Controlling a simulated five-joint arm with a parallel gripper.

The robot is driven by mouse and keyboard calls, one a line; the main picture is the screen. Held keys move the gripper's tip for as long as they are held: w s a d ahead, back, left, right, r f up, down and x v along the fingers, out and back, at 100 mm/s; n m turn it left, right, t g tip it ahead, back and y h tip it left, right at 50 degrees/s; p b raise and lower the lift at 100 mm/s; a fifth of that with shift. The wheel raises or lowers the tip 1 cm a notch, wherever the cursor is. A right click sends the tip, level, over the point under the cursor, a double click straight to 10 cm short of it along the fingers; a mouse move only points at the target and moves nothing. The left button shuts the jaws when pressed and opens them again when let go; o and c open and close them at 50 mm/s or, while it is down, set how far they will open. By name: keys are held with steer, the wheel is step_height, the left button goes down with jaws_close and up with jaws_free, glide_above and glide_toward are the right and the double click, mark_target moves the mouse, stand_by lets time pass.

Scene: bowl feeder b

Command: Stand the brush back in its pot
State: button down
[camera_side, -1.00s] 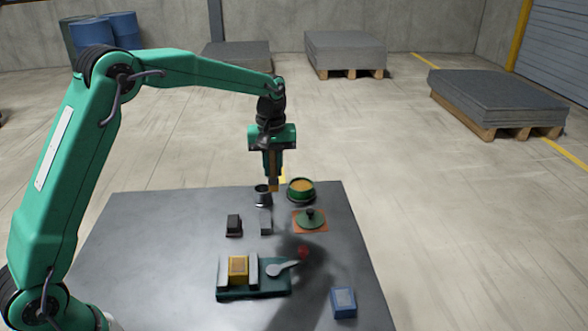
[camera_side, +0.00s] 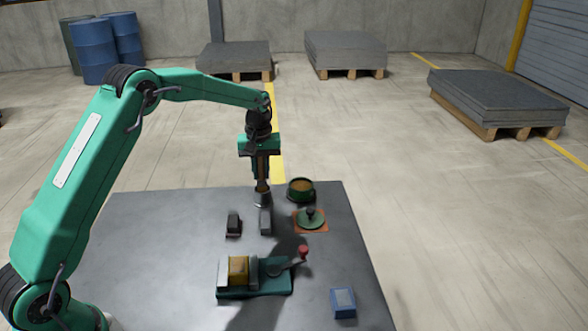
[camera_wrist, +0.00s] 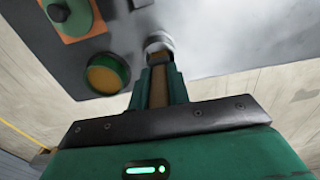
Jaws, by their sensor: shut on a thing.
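The brush (camera_side: 262,185) is a brown stick held upright in my gripper (camera_side: 261,176). It also shows as a brown strip between the two green fingers in the wrist view (camera_wrist: 158,92). The pot (camera_side: 262,199) is a small grey metal cup near the far edge of the table, directly below my gripper. Its pale rim shows just beyond the fingertips in the wrist view (camera_wrist: 157,40). The brush's lower end is at the pot's mouth and appears to be inside it; how deep, I cannot tell. My gripper is shut on the brush, above the rim.
A green bowl with tan contents (camera_side: 300,190) stands close right of the pot. A green lid (camera_side: 311,218) lies on an orange mat. A teal fixture (camera_side: 252,284) and a blue box (camera_side: 343,303) are nearer. The table's left side is clear.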

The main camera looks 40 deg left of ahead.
mark_target(262, 180)
steer(key=shift+f, duration=1.5)
steer(key=shift+f, duration=0.1)
steer(key=c, duration=1.3)
jaws_free()
step_height(262, 180, up, 12)
steer(key=shift+r, duration=0.1)
